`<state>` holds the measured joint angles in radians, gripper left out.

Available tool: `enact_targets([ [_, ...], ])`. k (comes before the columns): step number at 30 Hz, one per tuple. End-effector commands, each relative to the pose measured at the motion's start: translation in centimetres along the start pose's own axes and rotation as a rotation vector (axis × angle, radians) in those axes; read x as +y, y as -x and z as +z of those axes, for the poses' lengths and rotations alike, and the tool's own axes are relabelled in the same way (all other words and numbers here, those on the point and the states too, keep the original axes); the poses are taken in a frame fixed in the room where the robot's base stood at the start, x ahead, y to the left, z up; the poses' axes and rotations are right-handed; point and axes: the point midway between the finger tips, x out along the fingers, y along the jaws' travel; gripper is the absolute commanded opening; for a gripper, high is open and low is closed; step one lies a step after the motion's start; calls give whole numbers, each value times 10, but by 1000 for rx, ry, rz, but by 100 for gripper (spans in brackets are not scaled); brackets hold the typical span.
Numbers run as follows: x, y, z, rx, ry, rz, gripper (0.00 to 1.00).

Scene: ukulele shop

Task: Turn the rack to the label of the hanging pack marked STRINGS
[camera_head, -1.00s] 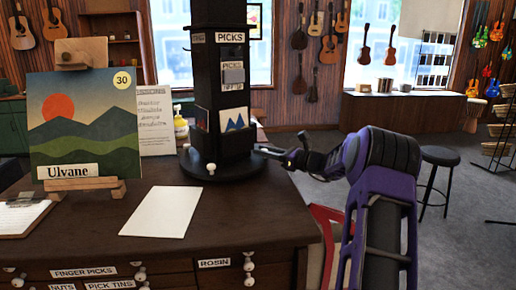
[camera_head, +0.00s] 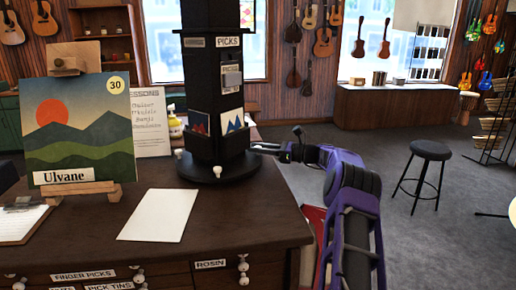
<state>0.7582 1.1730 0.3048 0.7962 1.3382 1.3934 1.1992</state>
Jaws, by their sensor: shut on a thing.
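The dark rack (camera_head: 213,80) stands upright on the counter on a round base (camera_head: 228,173). Its right face carries a PICKS sign (camera_head: 228,41), a small hanging pack (camera_head: 231,77) and a card with blue peaks (camera_head: 233,122). Its left face shows a narrower sign (camera_head: 194,42), too small to read surely, and another card (camera_head: 200,122). No STRINGS label is readable. White knobs show on the base at the front (camera_head: 217,171) and left (camera_head: 179,153). My gripper (camera_head: 259,148) is shut at the base's right edge, apparently on another knob, which its fingers hide.
A black stool (camera_head: 428,155) stands on open floor to the right.

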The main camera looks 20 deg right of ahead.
Motion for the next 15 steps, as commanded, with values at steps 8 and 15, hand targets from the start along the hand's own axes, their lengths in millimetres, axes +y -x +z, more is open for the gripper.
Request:
enact_targets([
  [8,-6,-2,1,-2,2,35,0],
  [15,-7,-2,1,-1,1,51,0],
])
